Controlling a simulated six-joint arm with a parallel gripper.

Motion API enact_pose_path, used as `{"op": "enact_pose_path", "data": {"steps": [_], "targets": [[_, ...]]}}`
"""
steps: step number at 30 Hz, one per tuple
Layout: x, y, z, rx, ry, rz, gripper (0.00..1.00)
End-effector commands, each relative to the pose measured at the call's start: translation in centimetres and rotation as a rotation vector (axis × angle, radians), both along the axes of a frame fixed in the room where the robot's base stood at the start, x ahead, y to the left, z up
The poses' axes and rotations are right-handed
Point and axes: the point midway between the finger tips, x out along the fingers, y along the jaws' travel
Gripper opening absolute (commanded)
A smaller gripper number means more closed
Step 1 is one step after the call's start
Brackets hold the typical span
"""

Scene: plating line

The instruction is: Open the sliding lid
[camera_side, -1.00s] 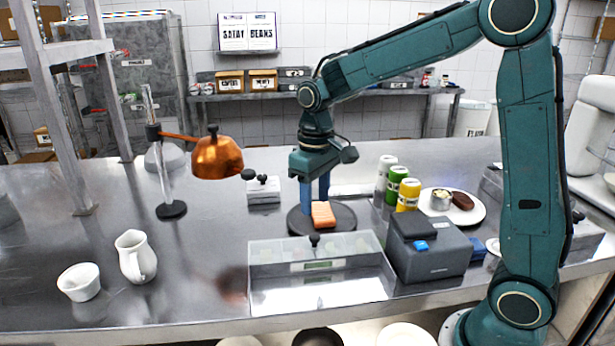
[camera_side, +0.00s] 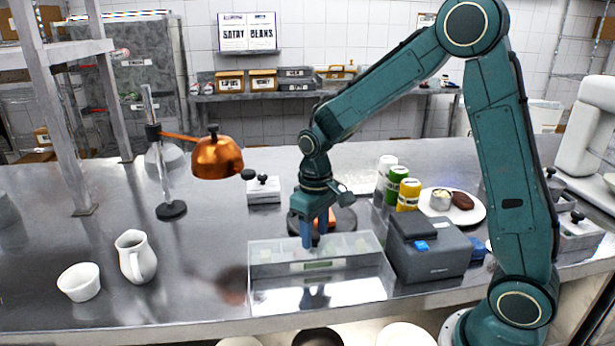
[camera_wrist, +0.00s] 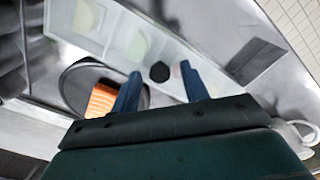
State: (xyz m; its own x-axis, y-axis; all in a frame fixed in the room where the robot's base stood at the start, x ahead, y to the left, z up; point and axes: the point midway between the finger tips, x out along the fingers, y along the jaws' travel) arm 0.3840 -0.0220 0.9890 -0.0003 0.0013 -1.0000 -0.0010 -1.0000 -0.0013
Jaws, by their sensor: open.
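The clear sliding lid (camera_side: 355,243) lies over the long bin (camera_side: 270,268) at the front of the steel counter, and compartments show through it. Its small black knob (camera_wrist: 159,72) stands upright near the lid's middle. My gripper (camera_side: 314,240) points down over the lid with its blue fingers apart. In the wrist view the fingers (camera_wrist: 160,71) are on either side of the knob, with a gap showing on each side. In the side view the fingers partly hide the knob.
A grey boxy device (camera_side: 430,250) stands close to the bin's right side. Behind the bin, an orange block (camera_side: 331,216) sits on a dark round plate (camera_side: 346,224). Seasoning bottles (camera_side: 408,195) stand behind the device.

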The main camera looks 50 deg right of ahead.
Motion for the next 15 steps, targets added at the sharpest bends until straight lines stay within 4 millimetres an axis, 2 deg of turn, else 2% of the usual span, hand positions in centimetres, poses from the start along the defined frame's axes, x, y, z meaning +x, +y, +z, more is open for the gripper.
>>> {"op": "enact_pose_path", "data": {"steps": [1,6,8,15], "targets": [[0.0,0.0,0.01,0.0,0.0,0.0,0.43],[0.0,0.0,0.02,0.0,0.0,0.0,0.1],[0.0,0.0,0.03,0.0,0.0,0.0,0.0],[-0.29,0.36,0.06,0.0,0.0,0.002,0.0]]}}
